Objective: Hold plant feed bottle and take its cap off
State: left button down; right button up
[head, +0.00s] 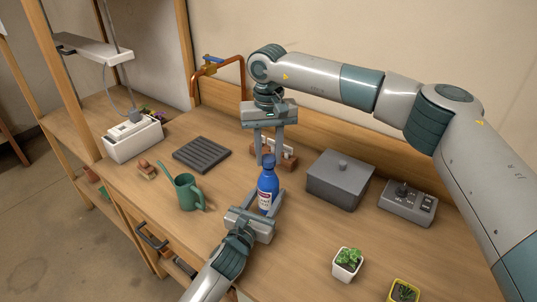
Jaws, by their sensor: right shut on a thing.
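The plant feed bottle (267,186) is blue with a white and red label and stands upright near the middle of the bench. Its dark blue cap (268,159) is at the top. My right gripper (268,157) reaches down from above, with its fingers on either side of the cap, and is shut on it. My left gripper (266,198) comes in low from the front, with its fingers beside the lower part of the bottle. Whether these fingers press on the bottle is not clear.
A green watering can (187,192) and a dark slatted tray (202,154) lie to the left. A grey lidded box (339,181) and a control box (407,203) stand to the right. Potted plants (347,263) are at the front right. A copper tap (216,66) is behind.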

aim_at(268, 158)
jog(key=shift+r, duration=1.9)
pick_arm(q)
jog(key=c, duration=0.8)
grip_release()
jog(key=shift+s, duration=0.1)
jog(key=b+v, duration=0.2)
jog(key=v, duration=0.9)
jog(key=shift+s+a, duration=0.15)
jog(key=shift+s, duration=0.25)
pick_arm(e)
notch_tip(268, 158, down, 2)
